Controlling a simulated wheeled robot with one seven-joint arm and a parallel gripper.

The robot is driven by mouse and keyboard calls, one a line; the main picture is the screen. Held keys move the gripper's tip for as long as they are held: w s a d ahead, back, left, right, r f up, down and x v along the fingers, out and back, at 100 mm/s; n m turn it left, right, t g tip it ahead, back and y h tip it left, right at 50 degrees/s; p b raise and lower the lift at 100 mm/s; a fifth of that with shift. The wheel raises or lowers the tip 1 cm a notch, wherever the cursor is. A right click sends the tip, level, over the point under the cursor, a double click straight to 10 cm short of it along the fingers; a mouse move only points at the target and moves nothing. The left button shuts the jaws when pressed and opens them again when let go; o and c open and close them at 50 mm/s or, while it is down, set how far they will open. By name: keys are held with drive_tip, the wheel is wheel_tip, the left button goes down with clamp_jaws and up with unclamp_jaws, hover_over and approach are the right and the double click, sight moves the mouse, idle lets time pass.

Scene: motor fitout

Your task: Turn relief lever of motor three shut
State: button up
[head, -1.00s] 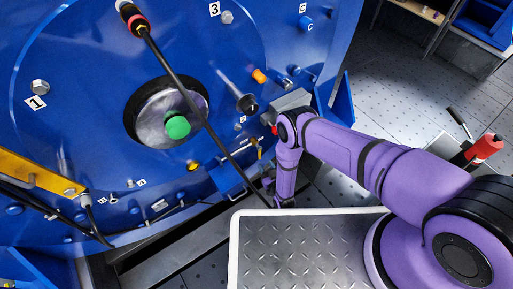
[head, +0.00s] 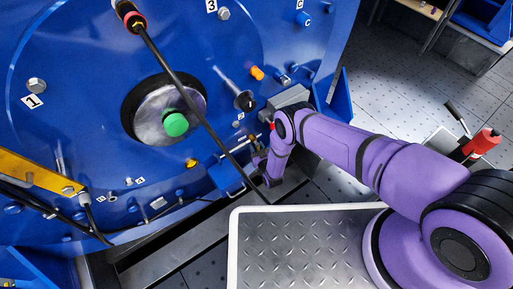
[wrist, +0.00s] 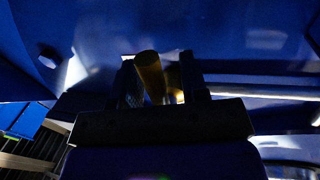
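The blue motor housing (head: 85,110) carries a label "3" (head: 211,6) at the top and a label "1" (head: 32,101) at the left. My gripper (head: 257,158) is low at the housing's right side, and its fingers are small and partly hidden in the head view. In the wrist view a yellow rounded handle (wrist: 151,72), which looks like the lever, stands between my two dark fingers (wrist: 160,85). The fingers are apart, with a gap on the handle's right side. The lever's pivot is hidden.
A black cable (head: 185,88) hangs diagonally just left of my gripper. An orange knob (head: 257,73) and a black-ended rod (head: 243,101) stick out above it. A grey block (head: 288,97) sits close to my wrist. A green cap (head: 175,125) is at the housing's centre.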

clamp_jaws()
drive_tip(key=m, duration=0.2)
drive_tip(key=s+a+m, duration=0.1)
drive_tip(key=m, duration=0.1)
drive_tip(key=shift+a+r+g, duration=0.1)
drive_tip(key=shift+a+g, duration=0.05)
drive_tip(key=shift+g, duration=0.25)
drive_tip(key=shift+o, duration=0.4)
unclamp_jaws()
drive_tip(key=v, duration=1)
drive_tip(key=shift+s, duration=0.4)
drive_tip(key=shift+r, duration=0.1)
